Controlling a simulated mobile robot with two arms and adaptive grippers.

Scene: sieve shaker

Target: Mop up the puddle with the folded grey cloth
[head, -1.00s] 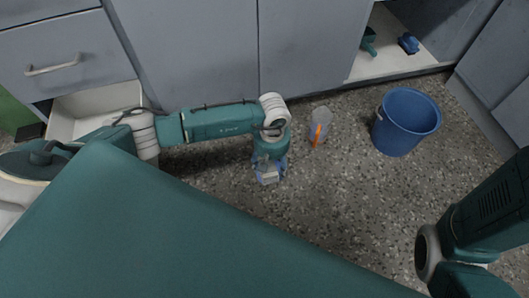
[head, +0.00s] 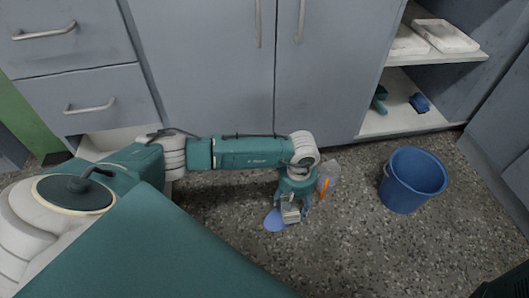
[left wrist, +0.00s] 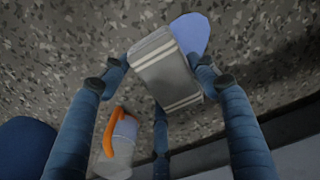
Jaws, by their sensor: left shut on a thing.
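My left gripper (head: 290,212) is low over the speckled floor and shut on the folded grey cloth (left wrist: 165,70). The cloth is a flat pad with pale stripes, held between the fingers. The puddle (head: 274,220) is a pale blue patch on the floor, just left of the gripper in the head view. In the left wrist view the puddle (left wrist: 190,32) shows beyond the cloth's top right edge, and the cloth hides part of it. I cannot tell whether the cloth touches the floor.
A clear container with an orange handle (left wrist: 115,132) stands close beside the left gripper. A blue bucket (head: 412,180) stands to the right. Grey cabinets (head: 210,70) line the back, with an open shelf unit (head: 400,122) at right.

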